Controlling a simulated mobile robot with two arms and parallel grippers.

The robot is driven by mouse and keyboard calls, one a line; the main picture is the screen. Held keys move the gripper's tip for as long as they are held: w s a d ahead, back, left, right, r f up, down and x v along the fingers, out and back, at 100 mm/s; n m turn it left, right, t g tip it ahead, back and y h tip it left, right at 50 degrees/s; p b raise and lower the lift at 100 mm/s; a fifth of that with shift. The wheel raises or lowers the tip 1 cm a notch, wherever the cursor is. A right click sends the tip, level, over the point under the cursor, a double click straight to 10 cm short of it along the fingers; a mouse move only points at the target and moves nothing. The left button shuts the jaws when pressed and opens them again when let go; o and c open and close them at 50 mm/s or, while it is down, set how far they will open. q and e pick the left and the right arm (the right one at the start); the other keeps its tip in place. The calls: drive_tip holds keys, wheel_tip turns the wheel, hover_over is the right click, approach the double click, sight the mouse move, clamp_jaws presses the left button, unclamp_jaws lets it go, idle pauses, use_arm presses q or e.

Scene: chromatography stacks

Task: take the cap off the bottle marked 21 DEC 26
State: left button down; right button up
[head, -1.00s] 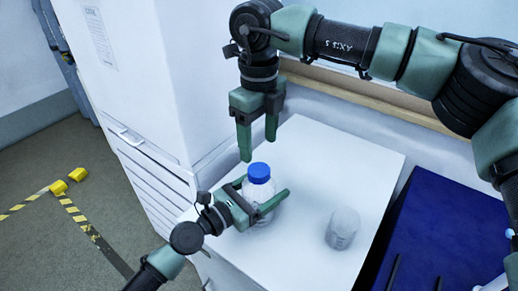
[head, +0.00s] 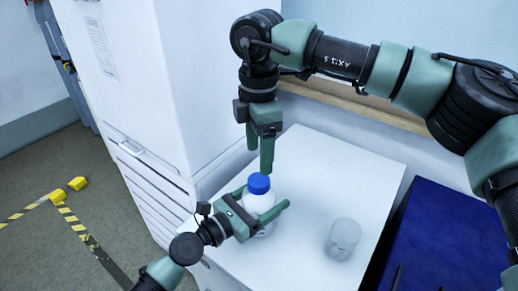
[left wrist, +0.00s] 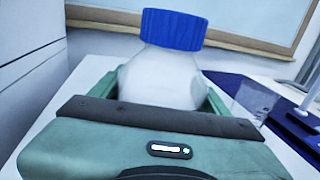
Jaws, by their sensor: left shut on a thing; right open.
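A white bottle (head: 258,203) with a blue cap (head: 258,184) stands upright on the white worktop (head: 312,175). My left gripper (head: 262,217) is shut on the bottle's body from the left. The left wrist view shows the bottle (left wrist: 160,78) between its fingers, with the blue cap (left wrist: 173,30) on top. My right gripper (head: 261,155) points down just above the cap, its fingers open and empty. The picture does not settle whether a fingertip touches the cap. No date marking can be read on the bottle.
A pale, clear container (head: 343,238) stands on the worktop to the right. A dark blue surface (head: 450,235) lies beyond the worktop's right edge. A tall white cabinet (head: 140,80) stands at the left. The worktop between bottle and container is clear.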

sight(259, 180)
drive_tip(key=shift+m, duration=0.9)
drive_tip(key=shift+f, duration=4)
